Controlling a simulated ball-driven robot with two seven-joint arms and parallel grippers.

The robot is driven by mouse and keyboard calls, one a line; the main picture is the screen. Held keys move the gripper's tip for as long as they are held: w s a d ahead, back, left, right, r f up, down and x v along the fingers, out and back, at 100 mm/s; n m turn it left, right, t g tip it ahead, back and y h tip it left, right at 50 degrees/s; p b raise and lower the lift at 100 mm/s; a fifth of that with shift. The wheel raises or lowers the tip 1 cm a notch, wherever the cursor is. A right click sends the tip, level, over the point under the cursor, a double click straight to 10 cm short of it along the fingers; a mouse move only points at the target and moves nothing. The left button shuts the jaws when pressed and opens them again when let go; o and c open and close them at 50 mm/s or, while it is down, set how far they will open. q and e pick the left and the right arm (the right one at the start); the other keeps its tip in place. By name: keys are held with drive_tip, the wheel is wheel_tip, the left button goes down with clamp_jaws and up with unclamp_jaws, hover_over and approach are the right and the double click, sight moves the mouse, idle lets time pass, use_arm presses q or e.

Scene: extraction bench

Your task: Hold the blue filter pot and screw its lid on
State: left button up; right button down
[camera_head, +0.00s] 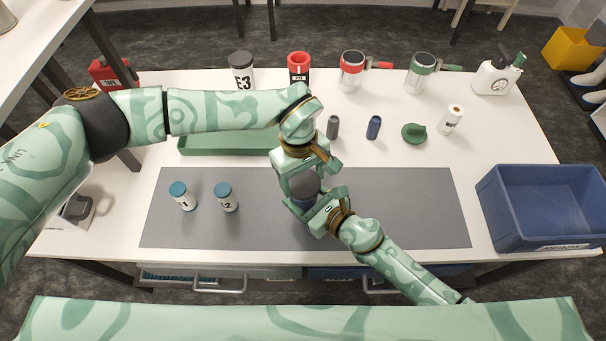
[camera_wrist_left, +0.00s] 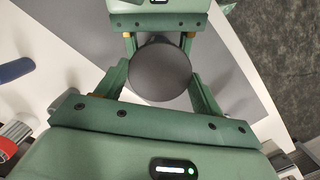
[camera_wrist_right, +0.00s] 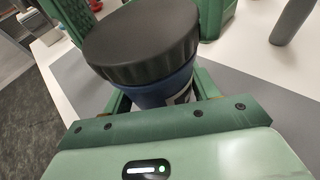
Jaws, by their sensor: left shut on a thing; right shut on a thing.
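The blue filter pot (camera_head: 302,204) stands upright over the grey mat, mostly hidden by my grippers. Its blue body (camera_wrist_right: 165,93) shows in the right wrist view below the dark grey ribbed lid (camera_wrist_right: 140,42). The lid sits on top of the pot; I cannot tell how far it is threaded. It also shows as a round disc in the left wrist view (camera_wrist_left: 160,76). My left gripper (camera_head: 304,180) reaches from behind and is shut on the lid, a finger on each side. My right gripper (camera_head: 308,200) comes from the front right and is shut on the pot's body.
Two white jars with blue lids (camera_head: 182,196) stand on the left of the grey mat (camera_head: 420,215). A blue crate (camera_head: 545,205) is at the right end. A green tray (camera_head: 225,146) lies behind the mat. Several bottles, pots and a green lump (camera_head: 414,133) stand farther back.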

use_arm(q)
drive_tip(key=m, duration=0.5)
drive_tip(key=shift+d+r+y, duration=0.1)
drive_tip(key=shift+y, duration=0.2)
drive_tip(key=m, duration=0.3)
drive_tip(key=m+y, duration=0.1)
drive_tip(key=m, duration=0.4)
drive_tip(key=shift+d, duration=0.1)
drive_tip(key=m, duration=0.2)
drive_tip(key=shift+m, duration=0.4)
drive_tip(key=o, duration=0.9)
drive_tip(key=shift+o, duration=0.2)
drive_tip(key=shift+r, duration=2.15)
drive_tip(key=shift+c, duration=0.4)
